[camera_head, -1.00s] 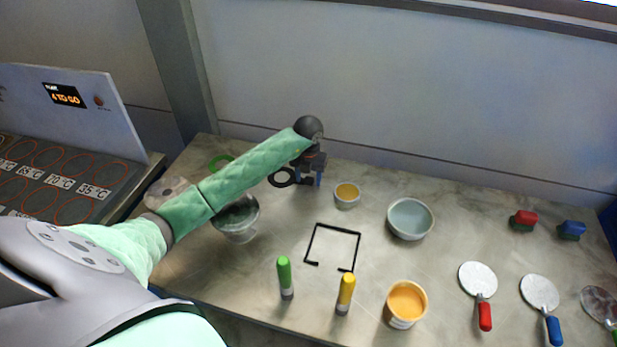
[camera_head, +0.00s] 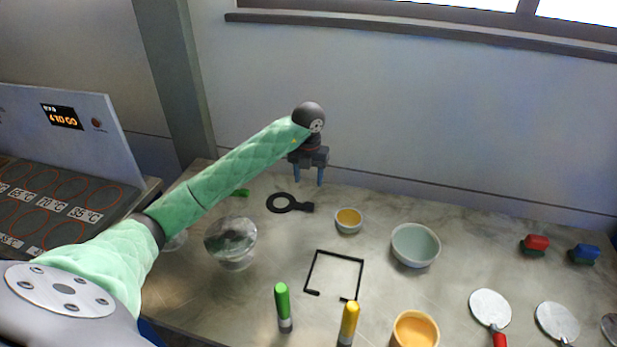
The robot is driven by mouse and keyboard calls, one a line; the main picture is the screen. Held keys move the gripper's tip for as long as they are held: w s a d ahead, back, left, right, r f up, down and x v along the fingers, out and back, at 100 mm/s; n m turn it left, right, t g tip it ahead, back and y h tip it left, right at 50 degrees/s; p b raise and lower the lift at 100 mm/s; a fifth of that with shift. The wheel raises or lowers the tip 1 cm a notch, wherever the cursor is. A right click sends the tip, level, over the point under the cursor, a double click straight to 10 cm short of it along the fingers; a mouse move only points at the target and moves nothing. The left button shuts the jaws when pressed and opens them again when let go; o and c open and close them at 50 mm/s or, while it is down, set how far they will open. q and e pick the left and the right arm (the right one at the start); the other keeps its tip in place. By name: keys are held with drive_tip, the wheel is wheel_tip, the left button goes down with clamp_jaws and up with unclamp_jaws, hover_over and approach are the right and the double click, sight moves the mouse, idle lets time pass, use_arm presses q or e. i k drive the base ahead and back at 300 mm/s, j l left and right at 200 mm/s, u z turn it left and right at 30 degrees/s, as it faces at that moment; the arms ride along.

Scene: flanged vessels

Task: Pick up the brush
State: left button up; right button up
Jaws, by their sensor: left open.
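My left gripper (camera_head: 308,178) hangs above the back of the table, fingers pointing down, open and empty. A flat black ring with a short handle (camera_head: 306,207) lies on the table below it, apart from the fingers. I cannot tell for sure which thing is the brush. A green-topped stick (camera_head: 283,305) and a yellow-topped stick (camera_head: 349,322) stand upright at the front. A red block (camera_head: 536,243) and a blue block (camera_head: 584,252), both with dark undersides, lie at the right. My right gripper is not in view.
A bent black wire frame (camera_head: 335,254) lies mid-table. A glass bowl (camera_head: 231,240), a small yellow-filled cup (camera_head: 348,220), a pale bowl (camera_head: 415,246) and an orange-filled tub (camera_head: 415,331) stand around it. Round paddles (camera_head: 490,308) lie at right. A wall closes the back.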

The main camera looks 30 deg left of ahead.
sight(352, 310)
drive_tip(key=k, duration=2)
